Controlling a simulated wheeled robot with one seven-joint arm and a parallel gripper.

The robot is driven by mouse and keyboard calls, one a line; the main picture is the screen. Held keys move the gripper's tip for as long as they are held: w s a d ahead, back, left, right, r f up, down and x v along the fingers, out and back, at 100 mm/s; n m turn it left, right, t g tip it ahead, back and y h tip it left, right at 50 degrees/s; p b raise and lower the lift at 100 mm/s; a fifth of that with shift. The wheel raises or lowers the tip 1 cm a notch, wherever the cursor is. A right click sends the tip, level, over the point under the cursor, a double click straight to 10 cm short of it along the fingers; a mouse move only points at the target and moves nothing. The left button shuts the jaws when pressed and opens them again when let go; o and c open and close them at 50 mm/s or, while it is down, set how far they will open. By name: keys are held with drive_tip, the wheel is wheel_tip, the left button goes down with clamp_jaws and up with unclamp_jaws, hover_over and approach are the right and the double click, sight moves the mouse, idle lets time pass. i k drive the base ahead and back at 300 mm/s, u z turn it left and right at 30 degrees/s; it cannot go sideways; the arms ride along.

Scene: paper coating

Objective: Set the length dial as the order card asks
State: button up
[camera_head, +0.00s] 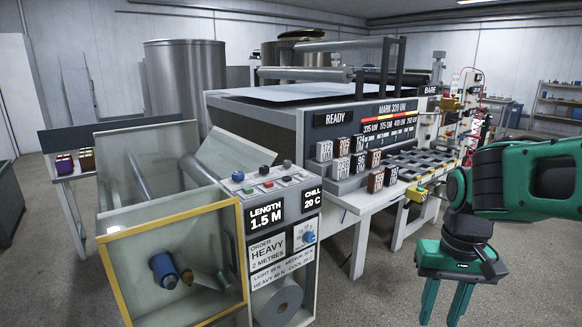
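The order card (268,250) on the panel front reads "ORDER HEAVY 2 METRES". The length display (265,216) above it reads "LENGTH 1.5 M". A blue dial (308,237) sits on a white scale plate right of the card; its scale marks are too small to read surely. More small knobs and buttons, including a blue knob (238,176), are on the panel top. My gripper (441,314) hangs at the lower right, pointing down, well to the right of the panel. Its green fingers are apart with nothing between them.
A chill display (311,200) reads 20 C. A yellow-framed clear box (170,262) with rollers stands left of the panel. Behind is the long coating machine (340,120), showing "READY", with sample blocks and a tray table. Open floor (370,295) lies between panel and gripper.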

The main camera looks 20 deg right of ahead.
sight(286, 164)
drive_tip(key=z, duration=0.5)
drive_tip(key=i, duration=1.4)
drive_tip(key=u, duration=0.5)
